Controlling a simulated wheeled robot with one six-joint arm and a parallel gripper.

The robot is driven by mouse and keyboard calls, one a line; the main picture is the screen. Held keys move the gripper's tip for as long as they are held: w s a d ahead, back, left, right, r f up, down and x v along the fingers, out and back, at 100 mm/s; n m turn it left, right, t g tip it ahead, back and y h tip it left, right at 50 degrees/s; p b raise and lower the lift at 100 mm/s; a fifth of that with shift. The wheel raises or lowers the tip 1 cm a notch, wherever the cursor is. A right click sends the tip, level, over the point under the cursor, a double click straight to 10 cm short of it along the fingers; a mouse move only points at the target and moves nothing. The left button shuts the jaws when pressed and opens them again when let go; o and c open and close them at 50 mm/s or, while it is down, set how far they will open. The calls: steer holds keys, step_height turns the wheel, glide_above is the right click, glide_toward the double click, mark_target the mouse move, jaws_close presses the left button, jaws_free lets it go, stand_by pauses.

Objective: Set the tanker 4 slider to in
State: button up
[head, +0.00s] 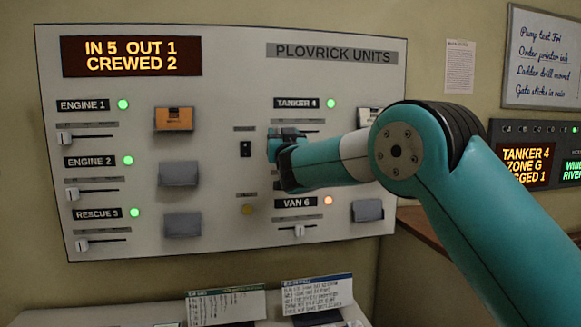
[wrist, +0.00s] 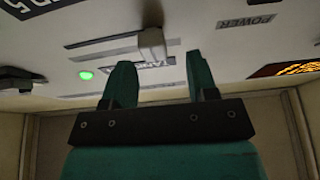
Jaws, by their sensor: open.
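The tanker 4 label (head: 297,103) is on the upright panel in the head view, with a lit green lamp (head: 331,103) beside it. Its slider knob is hidden behind my gripper there. The wrist view, turned upside down, shows the pale slider knob (wrist: 152,42) at the right end of its slot (wrist: 100,41), which is the slot's left end in the head view. My gripper (wrist: 159,63) is open, its fingertips just short of the knob, one to each side. I cannot tell whether they touch it. It also shows in the head view (head: 274,147).
A black switch (head: 245,149) sits left of my gripper, with a yellow button (head: 247,210) below. The van 6 slider knob (head: 299,231) is below, its lamp (head: 327,201) orange. The display (head: 131,56) reads IN 5 OUT 1.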

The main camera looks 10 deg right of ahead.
steer(key=b+v, duration=0.8)
steer(key=v, duration=0.6)
steer(key=shift+s+f, duration=0.15)
steer(key=shift+f, duration=0.05)
steer(key=s+f+n+g+y, duration=0.1)
steer(key=s+f+g+y, duration=0.2)
steer(key=s+f+g, duration=1.05)
steer(key=s+f+n+g, duration=0.3)
steer(key=s+f+g, duration=0.1)
steer(key=s, duration=0.8)
steer(key=s+f+n+g+y, duration=0.1)
steer(key=s+f+n+g, duration=0.2)
steer(key=s, duration=1)
step_height(320, 180, down, 4)
steer(key=shift+a+r+g+y, duration=0.2)
steer(key=shift+g+y, duration=0.1)
steer(key=shift+g, duration=0.65)
